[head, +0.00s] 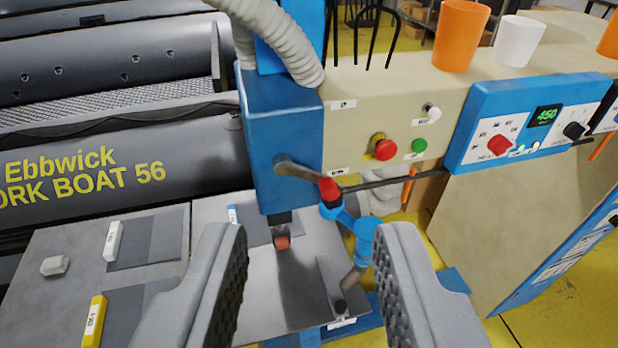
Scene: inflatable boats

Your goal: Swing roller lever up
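The roller lever (305,175) is a grey metal arm with a red knob at its end, on the front of a blue machine head (284,130). It slants down to the right from its pivot. A small orange-red roller (282,242) sits below the head, just above or on a grey plate; I cannot tell if it touches. My gripper (312,270) is open and empty. Its two grey ribbed fingers stand apart in the foreground, with the knob beyond and above the gap between them.
A beige panel has a red button (385,149), a green button (419,145) and a blue control box (530,125) reading 450. Orange (460,35) and white (518,42) cups stand on top. A blue jointed arm (362,235) is close by the knob. A grey boat (120,165) lies left.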

